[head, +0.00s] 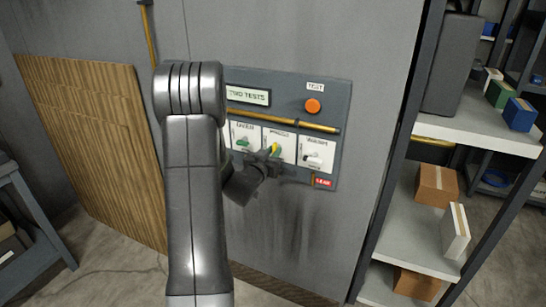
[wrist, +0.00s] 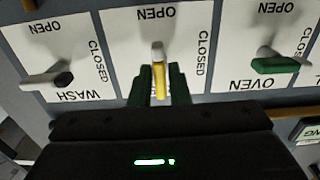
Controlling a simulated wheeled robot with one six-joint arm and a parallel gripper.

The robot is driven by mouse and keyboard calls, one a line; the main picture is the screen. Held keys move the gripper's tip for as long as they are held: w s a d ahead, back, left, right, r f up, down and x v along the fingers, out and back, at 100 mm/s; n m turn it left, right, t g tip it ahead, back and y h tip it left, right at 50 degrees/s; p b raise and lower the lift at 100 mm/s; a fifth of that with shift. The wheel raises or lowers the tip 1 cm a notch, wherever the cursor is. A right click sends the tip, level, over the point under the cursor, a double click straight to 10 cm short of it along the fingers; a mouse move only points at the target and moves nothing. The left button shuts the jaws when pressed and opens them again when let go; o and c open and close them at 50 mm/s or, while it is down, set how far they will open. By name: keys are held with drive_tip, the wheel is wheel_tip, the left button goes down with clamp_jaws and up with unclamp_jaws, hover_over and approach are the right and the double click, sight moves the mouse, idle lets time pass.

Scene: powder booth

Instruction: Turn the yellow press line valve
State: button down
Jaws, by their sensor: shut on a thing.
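The yellow valve handle (wrist: 160,84) stands on the middle white plate of the panel. In the wrist view it runs upright in the picture, in line with the OPEN label above it, while CLOSED is at its right. It also shows in the head view (head: 273,149), partly covered by my gripper. My gripper (wrist: 160,88) is shut on the handle, with one dark green finger on each side. The name on this plate is hidden by my gripper in the wrist view.
An orange test button (head: 313,105) and a yellow pipe (head: 300,125) are above the valves. Shelves (head: 475,130) with boxes stand at right, corrugated sheet (head: 95,140) at left.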

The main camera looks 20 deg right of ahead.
drive_tip(key=c, duration=1.5)
unclamp_jaws()
drive_tip(key=b+v, duration=0.2)
drive_tip(key=v, duration=1.1)
drive_tip(key=shift+s+a+b, duration=0.25)
drive_tip(key=shift+s+b, duration=0.05)
drive_tip(key=shift+b, duration=0.05)
drive_tip(key=shift+m, duration=0.4)
drive_tip(key=p+x, duration=0.3)
drive_tip(key=x, duration=1)
drive_tip(key=shift+w+d+p, duration=0.25)
drive_tip(key=shift+w+p, duration=0.05)
